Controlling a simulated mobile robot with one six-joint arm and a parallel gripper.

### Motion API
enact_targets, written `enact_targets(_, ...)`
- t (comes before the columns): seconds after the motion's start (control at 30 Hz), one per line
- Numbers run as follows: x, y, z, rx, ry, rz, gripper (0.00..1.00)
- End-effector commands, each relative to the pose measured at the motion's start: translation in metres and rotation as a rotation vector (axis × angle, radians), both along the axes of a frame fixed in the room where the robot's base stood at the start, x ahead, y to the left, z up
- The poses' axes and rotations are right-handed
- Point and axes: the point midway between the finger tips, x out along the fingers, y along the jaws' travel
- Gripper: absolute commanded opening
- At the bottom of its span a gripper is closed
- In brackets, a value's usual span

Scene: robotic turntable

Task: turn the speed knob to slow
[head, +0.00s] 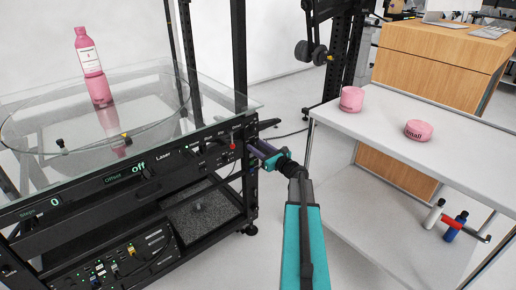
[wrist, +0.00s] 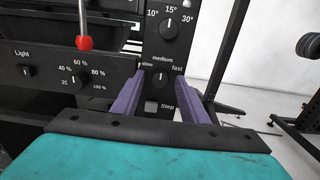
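The speed knob (wrist: 160,77) is a small black dial with a light pointer line, on the black front panel in the wrist view. Labels slow, medium and fast curve over it, and the pointer stands roughly upright, toward medium. My gripper (wrist: 159,88) is open, with one purple finger on each side of the knob. I cannot tell whether the fingers touch it. In the head view my gripper (head: 259,148) is at the right end of the turntable's front panel and hides the knob.
Above the speed knob is an angle knob (wrist: 170,26); to its left are a percent dial (wrist: 82,80) and a red-tipped lever (wrist: 85,42). A pink bottle (head: 92,68) stands on the glass turntable. A white table (head: 385,135) with pink containers stands right.

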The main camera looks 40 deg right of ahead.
Motion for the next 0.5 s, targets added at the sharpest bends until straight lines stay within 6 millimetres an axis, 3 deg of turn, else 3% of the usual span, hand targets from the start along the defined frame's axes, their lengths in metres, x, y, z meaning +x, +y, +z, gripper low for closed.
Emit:
enact_targets(0.23,0.0002,0.0001,0.0000,0.000,0.000,0.000,0.40)
enact_targets(0.5,0.0001,0.0001,-0.0001,0.000,0.000,0.000,0.00)
